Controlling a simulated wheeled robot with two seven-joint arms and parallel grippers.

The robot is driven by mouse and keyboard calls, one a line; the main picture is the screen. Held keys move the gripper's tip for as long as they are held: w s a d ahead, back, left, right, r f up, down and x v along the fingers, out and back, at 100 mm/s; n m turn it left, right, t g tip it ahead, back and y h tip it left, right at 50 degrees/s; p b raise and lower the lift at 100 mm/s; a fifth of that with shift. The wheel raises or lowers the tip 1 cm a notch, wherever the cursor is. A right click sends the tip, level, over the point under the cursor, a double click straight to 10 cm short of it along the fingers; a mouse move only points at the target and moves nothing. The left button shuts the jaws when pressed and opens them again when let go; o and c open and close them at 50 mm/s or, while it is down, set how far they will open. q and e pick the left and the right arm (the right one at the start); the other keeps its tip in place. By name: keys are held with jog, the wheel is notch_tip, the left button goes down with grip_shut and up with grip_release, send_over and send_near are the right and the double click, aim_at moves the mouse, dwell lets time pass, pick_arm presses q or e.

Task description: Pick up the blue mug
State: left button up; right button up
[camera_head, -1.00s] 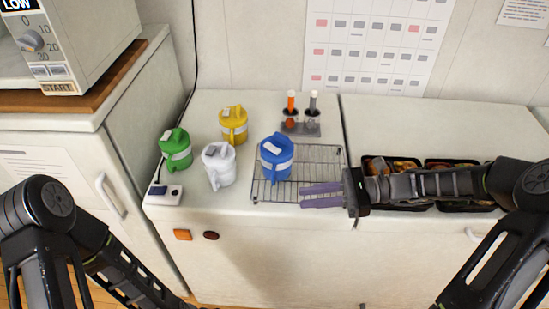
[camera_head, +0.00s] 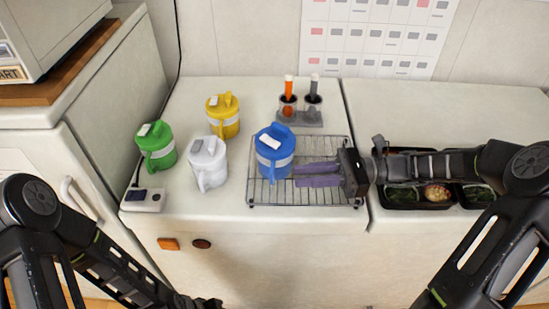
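The blue mug (camera_head: 275,151) with a white band and a lid stands upright on the wire rack (camera_head: 330,200). My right gripper (camera_head: 312,174) comes in from the right, low over the rack. Its two purple fingers point left at the mug and are spread apart, with a gap between them. The fingertips are close to the mug's right side; I cannot tell whether they touch it. My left arm is at the lower left, and its gripper (camera_head: 208,303) is only partly seen at the bottom edge, away from the mug.
A white mug (camera_head: 208,165), a green mug (camera_head: 157,148) and a yellow mug (camera_head: 223,117) stand left of the rack. Bento trays (camera_head: 405,198) lie under my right arm. A white socket box (camera_head: 143,201) is at the left edge.

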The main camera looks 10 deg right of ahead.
aim_at(272, 176)
jog(key=shift+w+a, duration=0.15)
jog(key=shift+a, duration=1.2)
jog(key=shift+w+a+r+p, duration=0.1)
jog(key=shift+w+a+p, duration=0.1)
jog(key=shift+a, duration=1.1)
jog(key=shift+w+a+p, duration=0.1)
jog(key=shift+a+p, duration=0.1)
jog(key=shift+a, duration=1.1)
grip_shut()
